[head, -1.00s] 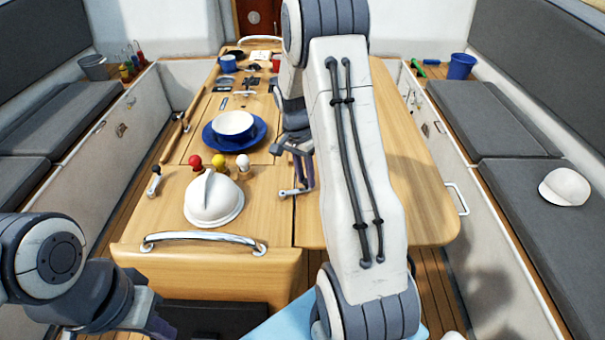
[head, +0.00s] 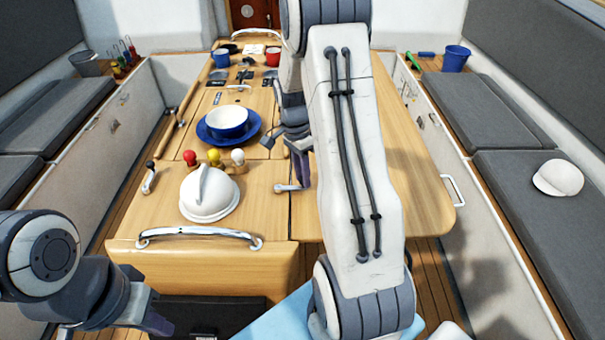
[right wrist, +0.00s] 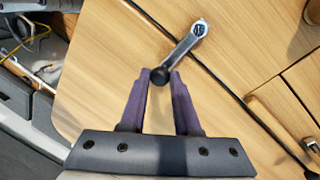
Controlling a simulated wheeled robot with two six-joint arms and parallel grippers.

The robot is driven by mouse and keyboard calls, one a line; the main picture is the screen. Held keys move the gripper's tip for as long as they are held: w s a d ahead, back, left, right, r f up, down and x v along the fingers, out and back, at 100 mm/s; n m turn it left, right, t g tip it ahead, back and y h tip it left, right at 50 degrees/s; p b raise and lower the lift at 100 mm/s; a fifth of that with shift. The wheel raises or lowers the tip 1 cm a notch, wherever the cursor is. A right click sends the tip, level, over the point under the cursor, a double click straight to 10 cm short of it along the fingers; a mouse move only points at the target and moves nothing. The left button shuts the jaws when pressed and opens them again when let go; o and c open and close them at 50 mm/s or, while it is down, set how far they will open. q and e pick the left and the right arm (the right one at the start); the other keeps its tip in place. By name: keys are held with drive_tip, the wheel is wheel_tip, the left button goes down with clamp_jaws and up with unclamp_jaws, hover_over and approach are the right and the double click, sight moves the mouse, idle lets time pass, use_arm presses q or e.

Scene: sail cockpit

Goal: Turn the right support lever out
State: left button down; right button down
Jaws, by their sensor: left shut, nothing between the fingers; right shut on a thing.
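The right support lever (right wrist: 182,50) is a short chrome arm with a black ball knob, set on the wooden table by the seam between its middle and right leaf. In the head view the lever (head: 287,188) points right from its pivot. My right gripper (right wrist: 160,78) is shut on the knob in the right wrist view. In the head view my right gripper (head: 303,183) comes down over the lever's end and partly hides it. My left gripper (head: 158,322) is low at the left, in front of the table, shut and empty.
A second lever (head: 150,177) stands at the table's left. Near it are a white dome (head: 208,193), red, yellow and white knobs, and a blue plate (head: 203,137) with a bowl (head: 227,120). A chrome rail (head: 197,234) crosses the front. The right leaf (head: 420,190) is clear.

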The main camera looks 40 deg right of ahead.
drive_tip(key=c, duration=0.6)
unclamp_jaws()
drive_tip(key=shift+c, duration=0.2)
drive_tip(key=shift+r, duration=0.1)
wheel_tip(320, 180, up, 10)
drive_tip(key=w+b, duration=0.1)
drive_tip(key=w, duration=0.1)
drive_tip(key=shift+b, duration=0.4)
drive_tip(key=shift+r, duration=0.1)
